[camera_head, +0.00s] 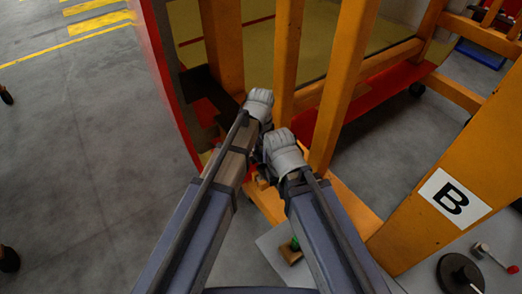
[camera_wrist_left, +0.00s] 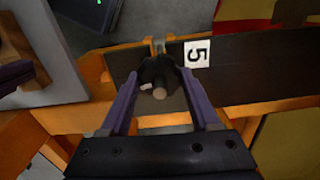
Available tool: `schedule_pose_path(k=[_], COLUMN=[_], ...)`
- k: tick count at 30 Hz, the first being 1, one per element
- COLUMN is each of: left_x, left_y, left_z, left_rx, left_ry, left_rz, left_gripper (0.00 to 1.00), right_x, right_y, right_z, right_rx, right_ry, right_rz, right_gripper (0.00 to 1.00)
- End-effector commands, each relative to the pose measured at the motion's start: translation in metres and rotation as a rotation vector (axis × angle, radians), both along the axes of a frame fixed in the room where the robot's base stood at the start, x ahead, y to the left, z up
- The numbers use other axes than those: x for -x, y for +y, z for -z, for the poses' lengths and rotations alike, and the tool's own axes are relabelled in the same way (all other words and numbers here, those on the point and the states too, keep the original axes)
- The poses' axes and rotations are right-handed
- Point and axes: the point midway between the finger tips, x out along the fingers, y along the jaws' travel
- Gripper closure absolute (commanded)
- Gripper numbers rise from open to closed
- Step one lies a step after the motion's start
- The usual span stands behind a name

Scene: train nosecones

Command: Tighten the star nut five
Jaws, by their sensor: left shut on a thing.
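The dark star nut (camera_wrist_left: 158,77) sits on an orange and dark frame, beside a white label with a 5 (camera_wrist_left: 197,53). A light stud end shows at its middle in the left wrist view. My left gripper (camera_wrist_left: 162,84) has its two purple fingers closed on the nut from both sides. In the head view my left arm reaches up to the orange frame, and its fingers and the nut are hidden there. My right arm's pale wrist is close beside it on the right. The right fingers are hidden behind the wrist.
Orange posts (camera_head: 333,90) stand close in front of and right of my arms. An orange beam with a "B" label (camera_head: 454,198) is at the right. A round black piece (camera_head: 460,273) and a red-knobbed lever (camera_head: 495,257) lie at lower right.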

Motion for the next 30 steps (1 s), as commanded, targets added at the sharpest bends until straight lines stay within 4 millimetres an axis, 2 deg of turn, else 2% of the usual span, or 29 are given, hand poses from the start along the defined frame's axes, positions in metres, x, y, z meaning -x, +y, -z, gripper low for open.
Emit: schedule_pose_path(k=[5,6,13,14,23,30], left_x=[0.000,0.000,0.000,0.000,0.000,0.000], left_y=[0.000,0.000,0.000,0.000,0.000,0.000], left_z=[0.000,0.000,0.000,0.000,-0.001,-0.016], left_rx=[0.001,0.001,0.000,0.000,0.000,0.000], left_ry=[0.001,0.001,0.000,0.000,0.000,0.000], left_rz=[-0.001,-0.001,-0.001,-0.001,-0.002,-0.002], left_gripper=[0.93,0.35,0.09,0.06,0.06,0.06], right_x=[0.000,0.000,0.000,0.000,0.000,0.000], right_y=[0.000,0.000,0.000,0.000,0.000,0.000], right_z=[0.000,0.000,0.000,0.000,-0.001,-0.016], right_rx=[0.000,0.000,0.000,0.000,0.000,0.000], right_ry=[0.000,0.000,0.000,0.000,0.000,0.000], right_rz=[0.000,0.000,0.000,0.000,0.000,0.002], right_gripper=[1.00,1.00,1.00,1.00,1.00,1.00])
